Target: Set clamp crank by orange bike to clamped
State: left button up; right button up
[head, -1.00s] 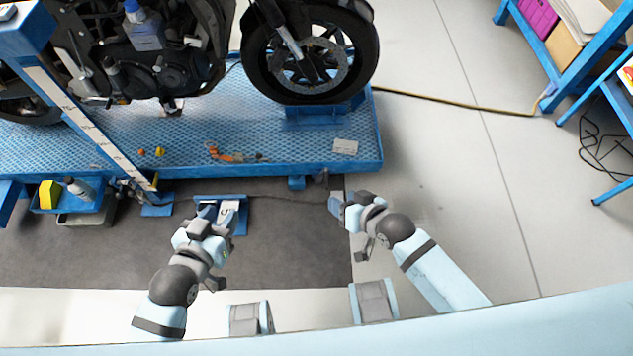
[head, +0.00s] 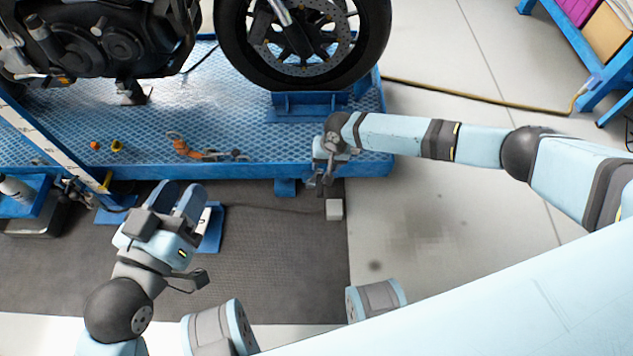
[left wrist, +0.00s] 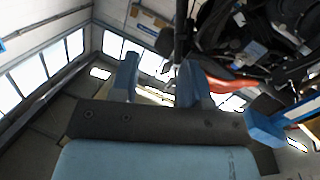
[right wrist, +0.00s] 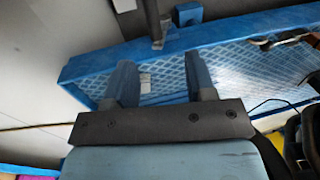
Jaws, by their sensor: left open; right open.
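A motorcycle (head: 105,40) stands on the blue lift platform (head: 235,168); its engine and one wheel look dark in the head view. Red-orange bodywork (left wrist: 228,86) shows in the left wrist view. A dark grey bar (right wrist: 155,22) stands at the platform edge in the right wrist view, just beyond the open fingers; I cannot tell whether it is the clamp crank. My right gripper (right wrist: 160,62) is open and empty, pointing down over the platform's front edge. My left gripper (head: 178,200) is open and empty, above the dark mat, apart from the platform.
Small orange parts (head: 190,150) lie on the platform. A wheel (head: 303,40) sits above a blue chock (head: 308,103). A blue tray with a bottle (head: 18,188) is at the left. A yellow cable (head: 470,97) crosses the floor. A blue shelf (head: 600,85) stands at right.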

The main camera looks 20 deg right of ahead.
aim_at(321, 184)
jog(key=f+b, duration=0.2)
jog(key=f, duration=0.2)
jog(key=w+f+b, duration=0.1)
jog(key=f+b, duration=0.2)
jog(key=f, duration=0.1)
jog(key=f+b, duration=0.2)
jog(key=f, duration=0.3)
jog(key=shift+w+a, duration=0.25)
jog(key=shift+a, duration=0.05)
jog(key=shift+f+b, duration=0.45)
pick_arm(q)
jog(key=w+m, duration=0.1)
jog(key=w+a+f+m+t+h, duration=0.1)
jog(key=m, duration=0.1)
jog(key=w+m, duration=0.1)
jog(key=shift+a+f+m, duration=0.15)
jog(key=shift+a+m, duration=0.15)
jog(key=shift+a, duration=0.1)
pick_arm(e)
jog(key=shift+a, duration=0.1)
grip_shut()
